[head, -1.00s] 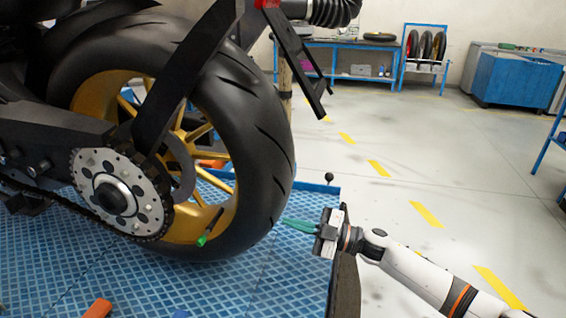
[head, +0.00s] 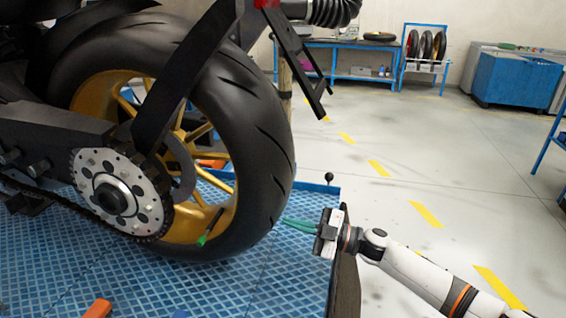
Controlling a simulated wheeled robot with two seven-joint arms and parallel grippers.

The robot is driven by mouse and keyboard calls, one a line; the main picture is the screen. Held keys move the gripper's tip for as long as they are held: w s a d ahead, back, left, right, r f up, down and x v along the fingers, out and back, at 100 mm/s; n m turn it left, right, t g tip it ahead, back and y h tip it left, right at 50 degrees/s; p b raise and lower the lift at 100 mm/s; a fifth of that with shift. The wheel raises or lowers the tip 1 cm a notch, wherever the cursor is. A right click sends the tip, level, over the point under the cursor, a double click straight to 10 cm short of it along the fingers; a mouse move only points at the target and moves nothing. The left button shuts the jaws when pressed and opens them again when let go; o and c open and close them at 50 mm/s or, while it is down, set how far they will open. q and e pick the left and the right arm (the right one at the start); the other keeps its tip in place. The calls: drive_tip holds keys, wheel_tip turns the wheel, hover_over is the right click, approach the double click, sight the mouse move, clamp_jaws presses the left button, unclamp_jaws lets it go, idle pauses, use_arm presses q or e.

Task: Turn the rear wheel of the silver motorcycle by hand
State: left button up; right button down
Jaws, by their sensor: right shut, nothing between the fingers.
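The rear wheel (head: 272,165) fills the left half of the head view, with a black tyre and gold spokes. A sprocket (head: 112,196) with a chain sits at its hub on the near side. A green-tipped valve stem or marker (head: 208,228) shows at the lower rim. My right gripper (head: 287,222) comes from the right, its green fingers shut and empty. The fingertips are at the lower right edge of the tyre, touching or very close; I cannot tell which. My left gripper is not in view.
An orange object (head: 97,308) lies on the platform. A blue workbench (head: 340,62), a tyre rack (head: 425,60) and a blue bin (head: 515,80) are far back.

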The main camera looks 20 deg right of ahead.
drive_tip(key=shift+w+a, duration=0.2)
drive_tip(key=shift+a, duration=0.05)
idle(0.6)
drive_tip(key=shift+r+p, duration=0.15)
drive_tip(key=shift+p, duration=0.2)
idle(0.8)
drive_tip(key=shift+s+d+r+p, duration=0.2)
drive_tip(key=shift+r+p, duration=0.45)
drive_tip(key=shift+r, duration=0.05)
drive_tip(key=shift+s+d+r+p, duration=0.15)
drive_tip(key=shift+r+p, duration=0.45)
drive_tip(key=shift+r, duration=0.15)
drive_tip(key=shift+s+d+r+p, duration=0.1)
drive_tip(key=shift+d+r+p, duration=0.1)
drive_tip(key=shift+r+p, duration=0.65)
drive_tip(key=shift+s+d+r+p, duration=0.1)
drive_tip(key=shift+d+r+p, duration=0.05)
drive_tip(key=shift+r+p, duration=0.6)
drive_tip(key=shift+s+d+r+p, duration=0.1)
drive_tip(key=shift+d+r+p, duration=0.1)
drive_tip(key=shift+r+p, duration=0.65)
